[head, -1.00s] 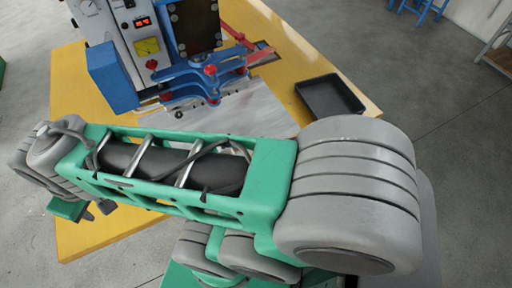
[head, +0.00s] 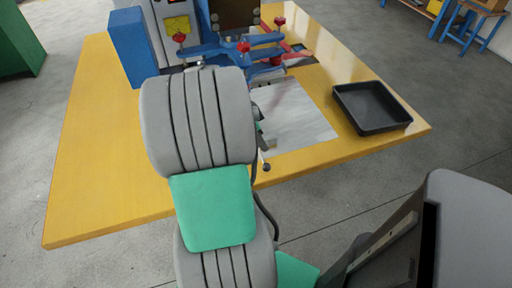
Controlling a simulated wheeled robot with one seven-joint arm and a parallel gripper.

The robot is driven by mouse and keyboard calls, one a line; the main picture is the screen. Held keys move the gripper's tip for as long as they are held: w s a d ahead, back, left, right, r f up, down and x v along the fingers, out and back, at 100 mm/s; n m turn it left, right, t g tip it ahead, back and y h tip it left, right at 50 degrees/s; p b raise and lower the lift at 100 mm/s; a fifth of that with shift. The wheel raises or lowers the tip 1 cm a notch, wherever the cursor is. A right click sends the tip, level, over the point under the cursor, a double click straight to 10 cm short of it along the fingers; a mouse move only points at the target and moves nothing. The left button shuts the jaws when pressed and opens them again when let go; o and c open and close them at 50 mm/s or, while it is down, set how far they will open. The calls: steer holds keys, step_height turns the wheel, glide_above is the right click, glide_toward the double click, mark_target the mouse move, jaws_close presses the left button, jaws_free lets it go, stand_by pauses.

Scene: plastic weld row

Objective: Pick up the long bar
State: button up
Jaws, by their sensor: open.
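I cannot make out the long bar in the head view. My thick grey and green arm stands across the middle of the picture and hides part of the table. My gripper is not visible; only small dark and grey parts show past the right side of the arm, and I cannot tell what they are. The machine (head: 172,25) stands at the back of the yellow table (head: 95,165), with a blue clamp frame (head: 215,52) and red knobs at its front.
A black, empty-looking tray (head: 372,108) sits at the table's right side. A pale grey plate (head: 302,118) lies in front of the clamp frame. The table's front left is clear. Blue stools (head: 462,22) stand at the back right, and a green cabinet (head: 18,45) at the far left.

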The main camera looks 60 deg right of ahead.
steer(key=shift+x, duration=0.85)
jaws_close()
steer(key=shift+w, duration=0.1)
stand_by(0.6)
